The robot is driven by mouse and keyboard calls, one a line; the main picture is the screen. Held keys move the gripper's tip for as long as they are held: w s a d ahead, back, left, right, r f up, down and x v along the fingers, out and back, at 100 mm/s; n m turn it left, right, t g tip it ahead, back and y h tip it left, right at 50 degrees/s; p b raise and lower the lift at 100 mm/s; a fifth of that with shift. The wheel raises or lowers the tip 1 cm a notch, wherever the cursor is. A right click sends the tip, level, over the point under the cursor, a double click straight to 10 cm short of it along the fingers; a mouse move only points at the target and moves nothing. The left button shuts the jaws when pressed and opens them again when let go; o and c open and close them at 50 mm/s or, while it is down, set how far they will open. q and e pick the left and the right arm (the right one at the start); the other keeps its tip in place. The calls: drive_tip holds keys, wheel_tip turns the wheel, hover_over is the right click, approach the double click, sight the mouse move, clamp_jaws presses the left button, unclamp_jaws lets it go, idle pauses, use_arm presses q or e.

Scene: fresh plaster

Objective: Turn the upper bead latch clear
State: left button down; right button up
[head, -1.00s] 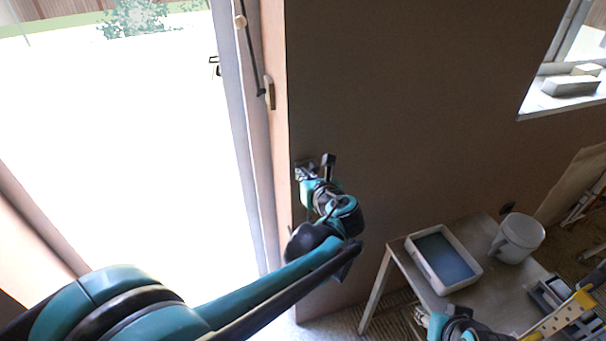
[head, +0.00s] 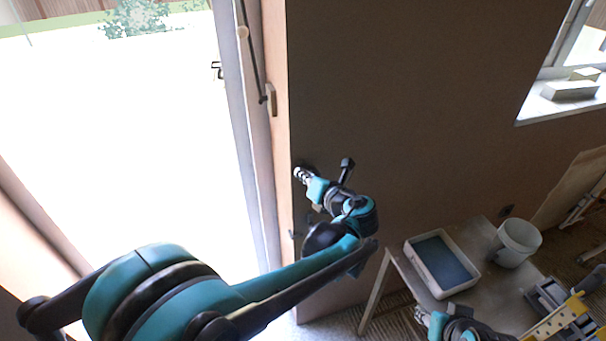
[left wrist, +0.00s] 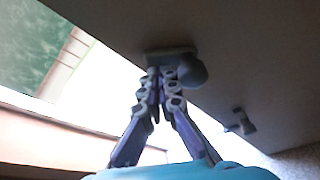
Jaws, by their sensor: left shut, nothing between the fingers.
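The upper bead latch shows in the left wrist view as a dark plate (left wrist: 170,52) with a rounded knob (left wrist: 192,71) on the wall by its edge. In the head view it is mostly hidden behind my left fingertips. A second, lower latch (left wrist: 241,122) is further along the wall; it also shows small in the head view (head: 292,234). My left gripper (head: 299,174) is shut and empty, its tips (left wrist: 161,74) at the upper latch beside the knob. I cannot tell whether they touch it. My right gripper (head: 421,315) is low by the table; its fingers are too small to read.
A bright doorway with a handle (head: 271,99) is left of the brown wall (head: 400,110). A table (head: 487,292) at lower right bears a blue-bottomed tray (head: 408,248), a white bucket (head: 517,243) and tools. A window sill (head: 545,108) is at upper right.

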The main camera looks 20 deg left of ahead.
sight(306, 163)
use_arm(q)
drive_tip(key=shift+w+d+r+m+y+p, duration=0.2)
drive_tip(key=shift+r+m+p, duration=0.1)
drive_tip(key=shift+r+p, duration=0.1)
drive_tip(key=shift+w+d+r+m+y+p, duration=0.1)
drive_tip(key=shift+d+r+m+p, duration=0.05)
drive_tip(key=shift+r+m+p, duration=0.2)
drive_tip(key=shift+d+r, duration=0.15)
drive_tip(key=shift+w+d+r+p, duration=0.3)
drive_tip(key=shift+p, duration=0.25)
idle(0.3)
